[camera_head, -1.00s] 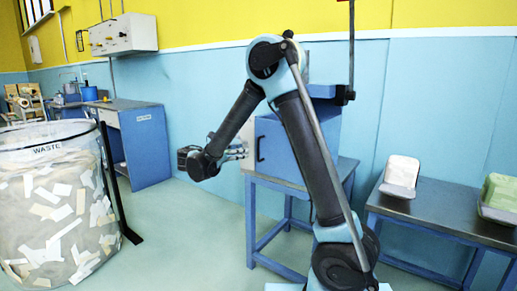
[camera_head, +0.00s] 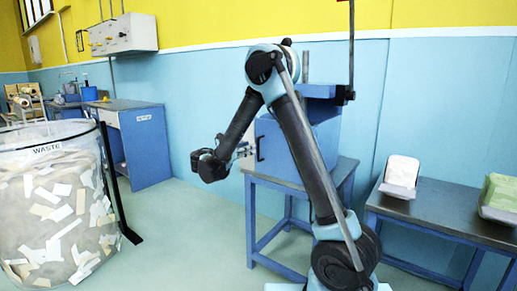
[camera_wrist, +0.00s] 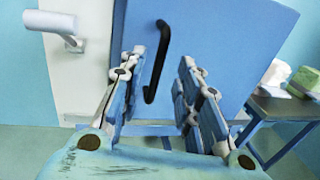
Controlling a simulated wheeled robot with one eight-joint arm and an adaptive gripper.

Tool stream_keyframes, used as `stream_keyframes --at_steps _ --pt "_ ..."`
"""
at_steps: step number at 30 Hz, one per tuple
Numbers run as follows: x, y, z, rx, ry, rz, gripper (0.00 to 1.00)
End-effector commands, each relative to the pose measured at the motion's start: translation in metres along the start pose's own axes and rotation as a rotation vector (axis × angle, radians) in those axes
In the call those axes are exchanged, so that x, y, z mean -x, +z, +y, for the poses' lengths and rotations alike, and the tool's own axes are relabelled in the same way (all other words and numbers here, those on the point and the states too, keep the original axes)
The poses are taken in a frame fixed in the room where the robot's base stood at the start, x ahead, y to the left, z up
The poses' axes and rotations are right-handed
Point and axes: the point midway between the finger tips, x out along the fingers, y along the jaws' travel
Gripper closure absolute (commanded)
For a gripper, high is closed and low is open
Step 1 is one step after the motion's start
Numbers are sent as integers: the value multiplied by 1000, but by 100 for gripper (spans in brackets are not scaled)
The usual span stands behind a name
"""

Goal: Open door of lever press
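The lever press is a blue box-like body (camera_head: 309,143) with its door (camera_wrist: 225,45) facing my gripper. The door looks closed. Its black bar handle (camera_head: 260,148) stands upright near the door's left edge. In the wrist view the handle (camera_wrist: 150,96) appears between my two fingers, nearer the left one. My gripper (camera_head: 246,150) is open, just left of the handle in the head view. It also shows in the wrist view (camera_wrist: 163,70), with a clear gap between the fingers. I cannot tell whether a finger touches the handle.
The press stands on a blue table (camera_head: 348,165). A grey-topped bench (camera_head: 430,215) at right holds a pale block (camera_head: 401,173) and a green block (camera_head: 500,193). A waste bin (camera_head: 55,210) stands at left. A pale lever handle (camera_wrist: 50,24) shows upper left in the wrist view.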

Motion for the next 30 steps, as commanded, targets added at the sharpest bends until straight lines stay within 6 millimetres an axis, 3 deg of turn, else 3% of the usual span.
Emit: stream_keyframes --at_steps 6,12,26,30 --pt "-39 0 -1 0 -3 0 69" --pt "-63 0 0 0 -1 0 69" --pt "-73 0 0 0 0 0 69" --pt "-73 0 0 0 0 0 99"
